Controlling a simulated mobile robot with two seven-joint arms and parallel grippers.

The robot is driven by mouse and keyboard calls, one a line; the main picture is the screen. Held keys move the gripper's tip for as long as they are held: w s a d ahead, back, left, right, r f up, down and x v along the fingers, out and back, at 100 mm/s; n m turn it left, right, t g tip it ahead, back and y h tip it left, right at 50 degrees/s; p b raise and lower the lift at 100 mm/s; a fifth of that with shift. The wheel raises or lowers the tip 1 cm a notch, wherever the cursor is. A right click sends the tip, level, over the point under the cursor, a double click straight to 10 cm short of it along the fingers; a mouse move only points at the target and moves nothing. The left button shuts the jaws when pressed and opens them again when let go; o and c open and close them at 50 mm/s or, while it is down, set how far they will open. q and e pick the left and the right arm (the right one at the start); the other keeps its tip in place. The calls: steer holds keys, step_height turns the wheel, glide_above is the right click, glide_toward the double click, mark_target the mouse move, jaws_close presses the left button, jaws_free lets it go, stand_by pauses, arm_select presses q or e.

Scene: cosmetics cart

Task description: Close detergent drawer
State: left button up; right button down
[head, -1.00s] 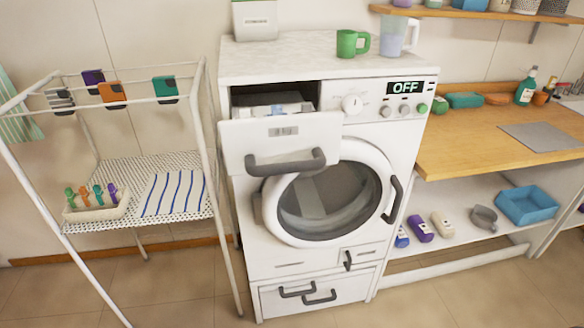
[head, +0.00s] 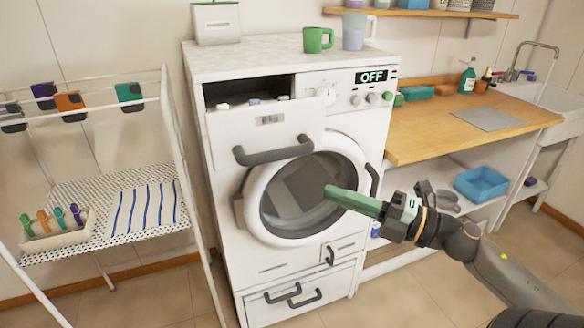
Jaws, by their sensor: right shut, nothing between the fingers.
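The detergent drawer (head: 270,120) is a white front panel with a dark grey handle (head: 272,151). It stands pulled out at the upper left of the white washing machine (head: 228,205), with the dark drawer opening (head: 245,88) showing above and behind it. My right gripper (head: 328,190), with green fingers, is shut and empty. In the picture it lies in front of the round door (head: 300,200), below and to the right of the drawer handle, and looks apart from the drawer. My left gripper is not in view.
A drying rack (head: 165,130) stands close on the left. A wooden counter (head: 430,140) is on the right. The lower drawer (head: 300,293) appears shut.

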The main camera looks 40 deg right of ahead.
mark_target(274, 160)
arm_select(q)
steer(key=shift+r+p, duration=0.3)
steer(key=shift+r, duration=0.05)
arm_select(e)
steer(key=shift+w+a+r, duration=0.3)
steer(key=shift+w+a, duration=0.15)
steer(key=shift+w, duration=1.2)
steer(key=shift+w+a+r, duration=0.25)
steer(key=shift+w+a, duration=0.25)
steer(key=shift+w, duration=1.1)
steer(key=shift+w+a+r, duration=0.3)
steer(key=shift+w+a, duration=0.15)
steer(key=shift+w, duration=1.2)
